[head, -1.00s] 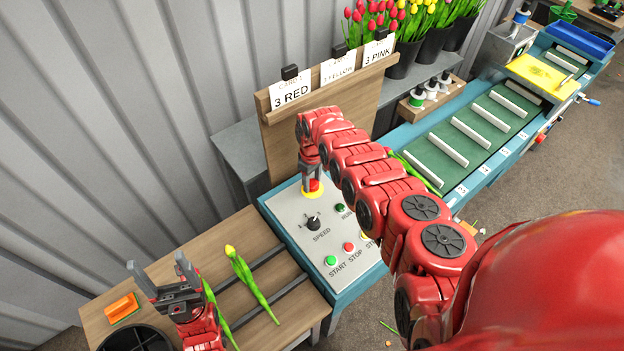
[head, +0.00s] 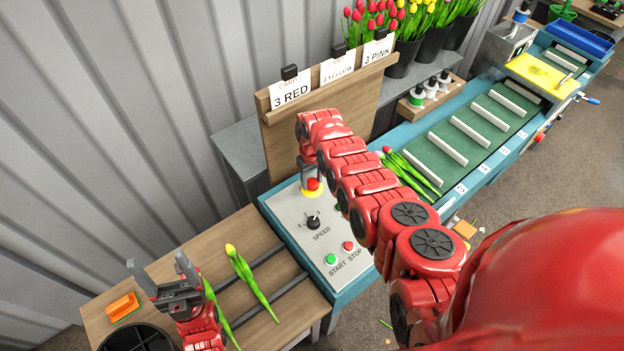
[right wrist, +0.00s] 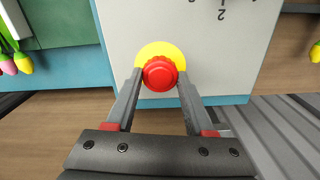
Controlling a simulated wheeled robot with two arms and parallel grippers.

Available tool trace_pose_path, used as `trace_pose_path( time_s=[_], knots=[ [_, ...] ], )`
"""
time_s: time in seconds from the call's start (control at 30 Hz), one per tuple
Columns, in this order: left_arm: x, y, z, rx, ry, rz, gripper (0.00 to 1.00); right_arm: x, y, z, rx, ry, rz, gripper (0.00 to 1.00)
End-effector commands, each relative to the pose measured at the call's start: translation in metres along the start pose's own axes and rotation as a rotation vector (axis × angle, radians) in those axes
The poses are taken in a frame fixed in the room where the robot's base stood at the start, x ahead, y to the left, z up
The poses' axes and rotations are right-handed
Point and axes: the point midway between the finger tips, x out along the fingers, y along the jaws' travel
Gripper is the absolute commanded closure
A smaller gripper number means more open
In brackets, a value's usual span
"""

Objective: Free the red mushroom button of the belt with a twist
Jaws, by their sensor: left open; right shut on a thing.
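The red mushroom button (head: 313,184) sits on a yellow disc at the far corner of the grey control panel (head: 290,212). In the right wrist view the button (right wrist: 160,72) shows face-on, with ridges around its rim. My right gripper (right wrist: 160,82) is shut on it, one fingertip on each side. In the head view my right gripper (head: 312,178) comes down onto the button from above. My left gripper (head: 158,268) is open and empty above the wooden table at the lower left.
The panel also carries a black speed knob (head: 312,222), a green start button (head: 330,259) and a red stop button (head: 348,245). A wooden card board (head: 285,140) stands behind it. Tulips lie on the green belt (head: 440,150) and a yellow tulip (head: 250,280) on the table.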

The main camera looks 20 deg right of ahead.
Motion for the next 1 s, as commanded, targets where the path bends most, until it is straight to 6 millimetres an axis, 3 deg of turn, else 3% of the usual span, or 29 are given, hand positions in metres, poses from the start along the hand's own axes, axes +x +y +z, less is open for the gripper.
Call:
trace_pose_path(
  time_s=[0.1, 0.13, 0.3, 0.67, 1.0],
  knots=[
    [0.000, 0.000, 0.000, 0.000, 0.000, 0.000, 0.26, 0.000, 0.000, 0.000, 0.000, -0.001, 0.000, 1.00],
    [0.000, 0.000, 0.000, 0.000, 0.000, 0.000, 0.26, 0.000, 0.000, 0.000, 0.000, -0.001, 0.000, 0.43],
    [0.000, 0.000, 0.000, 0.000, 0.000, 0.000, 0.26, 0.000, 0.000, 0.000, -0.001, -0.001, 0.000, 0.16],
    [0.001, 0.000, 0.000, 0.000, 0.000, 0.000, 0.26, -0.002, 0.000, 0.000, -0.002, 0.001, 0.001, 0.16],
    [0.005, 0.000, -0.001, 0.000, 0.000, 0.000, 0.26, -0.032, 0.000, -0.001, 0.001, 0.006, -0.001, 0.16]
  ],
)
